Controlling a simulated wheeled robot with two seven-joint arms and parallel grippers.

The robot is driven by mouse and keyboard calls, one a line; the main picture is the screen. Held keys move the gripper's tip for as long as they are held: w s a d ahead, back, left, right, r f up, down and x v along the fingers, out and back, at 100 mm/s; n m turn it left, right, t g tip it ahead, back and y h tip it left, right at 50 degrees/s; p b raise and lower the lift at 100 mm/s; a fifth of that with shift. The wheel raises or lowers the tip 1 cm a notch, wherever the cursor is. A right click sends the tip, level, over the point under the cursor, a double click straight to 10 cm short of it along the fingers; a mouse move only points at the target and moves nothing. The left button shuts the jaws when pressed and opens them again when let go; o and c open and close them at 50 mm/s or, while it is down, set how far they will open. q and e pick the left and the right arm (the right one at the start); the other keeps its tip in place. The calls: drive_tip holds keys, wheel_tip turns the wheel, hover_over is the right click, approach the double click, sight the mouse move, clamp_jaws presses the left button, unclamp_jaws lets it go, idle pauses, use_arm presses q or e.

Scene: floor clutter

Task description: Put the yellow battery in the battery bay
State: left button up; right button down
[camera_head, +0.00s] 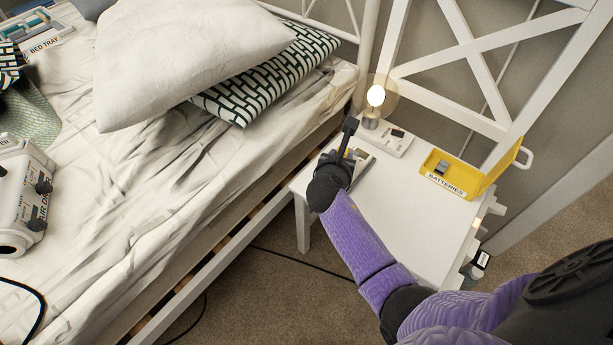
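A white device (390,142) with a dark patch on top stands at the table's back, beside the lamp; I cannot tell whether this patch is the battery bay. My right gripper (349,142) is over the table's left edge, in front of that device. Its dark fingers are small and partly overlap, so their opening and any held object are unclear. My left gripper is out of view.
A lit lamp (373,112) stands behind the gripper. The table's (410,215) middle and front are clear. The bed (165,190) borders it on the left; a white X-braced frame (480,58) stands behind.

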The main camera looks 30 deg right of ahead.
wheel_tip(320, 180, down, 10)
drive_tip(key=b, duration=0.8)
drive_tip(key=shift+a+f+b, duration=0.1)
drive_tip(key=shift+f+b, duration=0.15)
drive_tip(key=shift+b, duration=0.15)
drive_tip(key=shift+r, duration=0.3)
drive_tip(key=shift+f, duration=0.2)
drive_tip(key=c, duration=0.7)
unclamp_jaws()
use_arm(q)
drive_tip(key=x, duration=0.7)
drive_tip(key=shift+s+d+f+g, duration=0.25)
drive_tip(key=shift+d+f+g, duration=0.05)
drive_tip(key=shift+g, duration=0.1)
use_arm(e)
drive_tip(key=shift+o, duration=0.2)
drive_tip(key=shift+r, duration=0.1)
